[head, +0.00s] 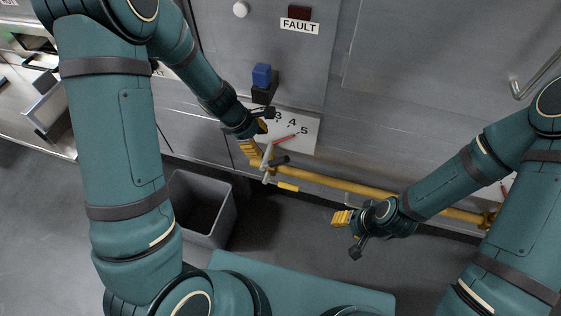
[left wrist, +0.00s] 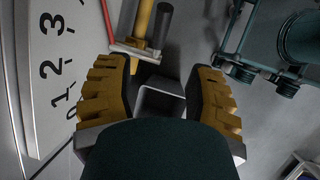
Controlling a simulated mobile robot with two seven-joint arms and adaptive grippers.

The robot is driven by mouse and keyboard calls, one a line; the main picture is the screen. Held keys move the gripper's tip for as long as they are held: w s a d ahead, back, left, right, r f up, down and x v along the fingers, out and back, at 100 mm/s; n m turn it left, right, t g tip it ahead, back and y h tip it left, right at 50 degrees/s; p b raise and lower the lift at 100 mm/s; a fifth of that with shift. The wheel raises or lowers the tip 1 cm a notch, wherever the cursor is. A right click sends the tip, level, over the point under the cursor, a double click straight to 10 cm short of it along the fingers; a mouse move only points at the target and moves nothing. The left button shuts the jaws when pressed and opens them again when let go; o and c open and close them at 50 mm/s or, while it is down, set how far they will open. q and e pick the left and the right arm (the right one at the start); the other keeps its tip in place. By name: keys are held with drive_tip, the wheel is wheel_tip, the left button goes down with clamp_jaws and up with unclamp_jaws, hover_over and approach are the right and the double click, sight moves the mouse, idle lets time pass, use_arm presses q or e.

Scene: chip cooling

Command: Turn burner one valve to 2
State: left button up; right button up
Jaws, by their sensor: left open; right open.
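The valve's white dial plate (head: 305,140) is on the grey cabinet front; 3, 4 and 5 show there. Its red pointer (head: 287,138) is near the 5. In the left wrist view the plate (left wrist: 35,120) shows 0 to 3, and the pointer (left wrist: 108,22) is at the top. The valve's grey lever (head: 267,162) and dark cylinder (head: 280,160) stand at the yellow pipe. My left gripper (head: 256,141) is open beside the plate, close to the lever. My right gripper (head: 342,218) is open and empty, below the pipe.
The yellow pipe (head: 345,187) runs along the cabinet's lower front to the right. A grey bin (head: 226,215) stands on the floor below left of the valve. A blue switch (head: 262,75) and a FAULT label (head: 299,26) are above the plate.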

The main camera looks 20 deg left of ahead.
sight(276, 160)
use_arm(q)
drive_tip(key=b+x, duration=0.5)
drive_tip(key=x, duration=0.8)
drive_tip(key=shift+f, duration=0.15)
clamp_jaws()
